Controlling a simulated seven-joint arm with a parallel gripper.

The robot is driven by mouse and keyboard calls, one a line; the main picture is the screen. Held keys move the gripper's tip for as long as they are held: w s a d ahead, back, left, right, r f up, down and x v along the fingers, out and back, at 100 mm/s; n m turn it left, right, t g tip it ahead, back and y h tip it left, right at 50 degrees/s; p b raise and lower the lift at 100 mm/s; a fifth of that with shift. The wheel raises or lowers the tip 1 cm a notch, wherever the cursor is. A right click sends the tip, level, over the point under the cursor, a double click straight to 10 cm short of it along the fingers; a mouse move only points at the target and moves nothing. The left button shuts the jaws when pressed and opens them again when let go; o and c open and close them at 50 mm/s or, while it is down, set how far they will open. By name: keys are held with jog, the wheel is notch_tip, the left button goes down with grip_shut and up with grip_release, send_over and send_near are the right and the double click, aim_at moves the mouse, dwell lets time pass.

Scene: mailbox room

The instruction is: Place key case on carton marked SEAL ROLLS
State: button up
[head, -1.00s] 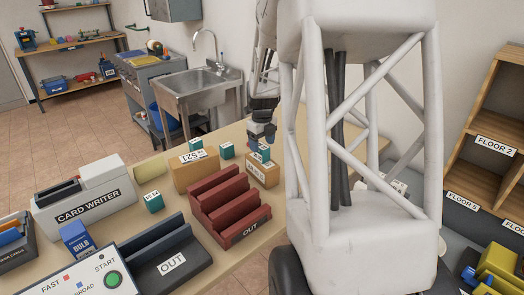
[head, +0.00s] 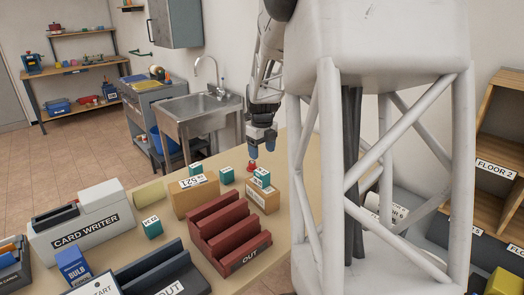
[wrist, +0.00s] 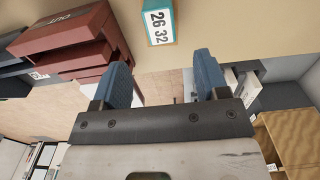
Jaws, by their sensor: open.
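My gripper (head: 264,154) is open, its blue fingers apart and pointing down over the far end of the table; it also shows empty in the wrist view (wrist: 163,72). A small red object (head: 252,167) stands under the left finger; whether it is the key case I cannot tell. A tan carton (head: 256,195) stands in front of the gripper with a teal block (head: 261,177) on it. Another tan carton (head: 183,205) is to its left. The carton labels are too small to read as SEAL ROLLS. A teal block marked 26 32 (wrist: 159,22) shows in the wrist view.
A dark red stepped rack marked OUT (head: 230,232) stands in front of the cartons. More teal blocks (head: 227,175) stand nearby. A card writer (head: 85,232) is at left. Bare tabletop (head: 283,226) lies right of the rack.

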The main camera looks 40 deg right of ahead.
jog(key=s+a+r+n, duration=0.2)
jog(key=s+a+n, duration=0.1)
jog(key=a+n, duration=0.4)
jog(key=s+a+r+n+t, duration=0.1)
jog(key=s+a+r+n, duration=0.25)
jog(key=a, duration=0.45)
jog(key=s+a+r+n, duration=0.1)
jog(key=s+a+n, duration=0.1)
jog(key=a+n, duration=0.5)
jog(key=s+a+f+n+t, duration=0.1)
jog(key=s+a+n, duration=1.5)
jog(key=s+n, duration=0.1)
jog(key=shift+s+a+n+t, duration=0.25)
jog(key=shift+a+n+t, duration=0.05)
jog(key=shift+n, duration=0.35)
